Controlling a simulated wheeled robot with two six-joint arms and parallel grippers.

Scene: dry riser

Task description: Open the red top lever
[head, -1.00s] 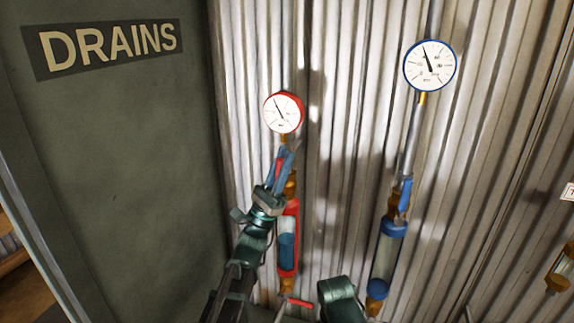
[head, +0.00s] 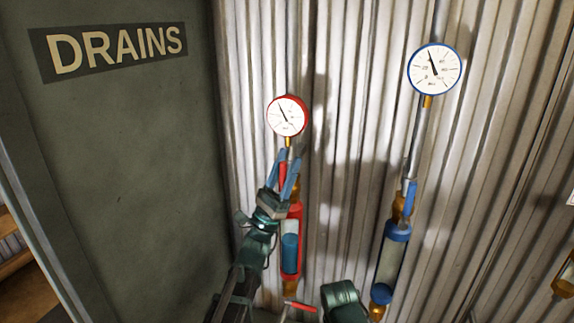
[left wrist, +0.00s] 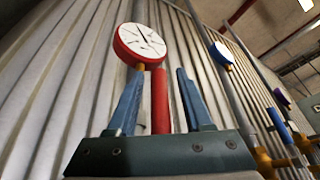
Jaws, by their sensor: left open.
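The red top lever (head: 283,174) stands upright below the red-rimmed gauge (head: 287,116), on the red-ended sight tube (head: 291,245). My left gripper (head: 289,157) is open, with its two blue fingers on either side of the lever. In the left wrist view the red lever (left wrist: 160,101) stands between the open fingers of my left gripper (left wrist: 157,78), nearer the left finger. A gap shows on the right; whether a finger touches it I cannot tell. My wrist hides part of the valve. My right gripper is not in view.
A second riser with a blue-rimmed gauge (head: 434,69), blue lever (head: 410,196) and blue-ended tube (head: 392,256) stands to the right. A lower red lever (head: 300,305) sticks out near the bottom. A green door marked DRAINS (head: 130,150) is at left. Corrugated wall lies behind.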

